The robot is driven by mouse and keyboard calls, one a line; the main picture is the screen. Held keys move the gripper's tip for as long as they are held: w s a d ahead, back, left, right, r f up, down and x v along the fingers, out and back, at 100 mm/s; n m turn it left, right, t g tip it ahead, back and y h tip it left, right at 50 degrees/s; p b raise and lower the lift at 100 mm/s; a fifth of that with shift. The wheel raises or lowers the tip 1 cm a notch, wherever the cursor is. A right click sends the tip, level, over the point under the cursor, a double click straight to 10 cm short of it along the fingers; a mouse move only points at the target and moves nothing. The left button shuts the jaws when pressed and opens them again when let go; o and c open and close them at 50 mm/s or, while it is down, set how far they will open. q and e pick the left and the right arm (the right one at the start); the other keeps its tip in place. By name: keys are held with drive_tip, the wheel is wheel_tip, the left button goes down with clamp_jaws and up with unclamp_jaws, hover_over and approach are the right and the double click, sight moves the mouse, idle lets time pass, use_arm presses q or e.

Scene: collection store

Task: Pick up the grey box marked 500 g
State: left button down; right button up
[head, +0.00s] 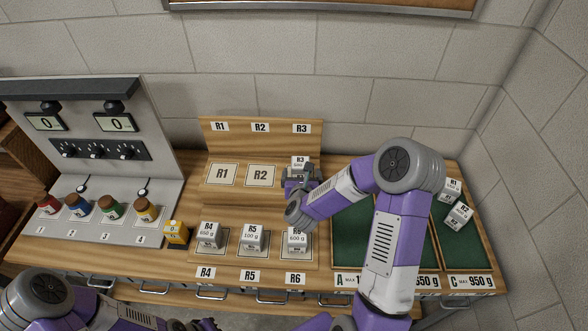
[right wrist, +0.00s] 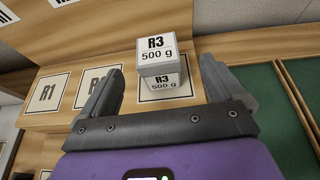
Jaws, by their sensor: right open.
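The grey box marked R3 500 g (head: 300,161) stands on the upper shelf at its R3 place, partly hidden by my right gripper in the head view. In the right wrist view the box (right wrist: 157,54) shows its label on the top and front faces. My right gripper (head: 301,180) is open and empty, close in front of the box. In the right wrist view its fingers (right wrist: 162,72) spread to either side of the box's width, and I see no contact. My left arm is at the lower left of the head view; its gripper is too cut off to judge.
Lower places hold similar boxes: R4 (head: 208,235), R5 (head: 252,238) and R6 (head: 298,239). Boxes R1 (head: 450,189) and R2 (head: 458,215) lie in the right tray. R1 and R2 shelf places are empty. Coloured jars and a yellow box (head: 176,234) stand left.

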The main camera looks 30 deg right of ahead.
sight(300, 165)
drive_tip(key=shift+w+d+f, duration=0.2)
drive_tip(key=shift+w+f, duration=0.2)
drive_tip(key=shift+w, duration=0.2)
drive_tip(key=shift+w+d+f, duration=0.15)
drive_tip(key=shift+w+f, duration=0.2)
drive_tip(key=shift+w, duration=0.2)
drive_tip(key=shift+w+d+f+p, duration=0.15)
drive_tip(key=shift+w+d+p, duration=0.15)
drive_tip(key=shift+w+d, duration=0.15)
drive_tip(key=x, duration=0.4)
drive_tip(key=shift+w+f+p, duration=0.1)
drive_tip(key=shift+w+p, duration=0.1)
drive_tip(key=shift+p, duration=0.15)
drive_tip(key=c, duration=1.6)
drive_tip(key=shift+c, duration=0.5)
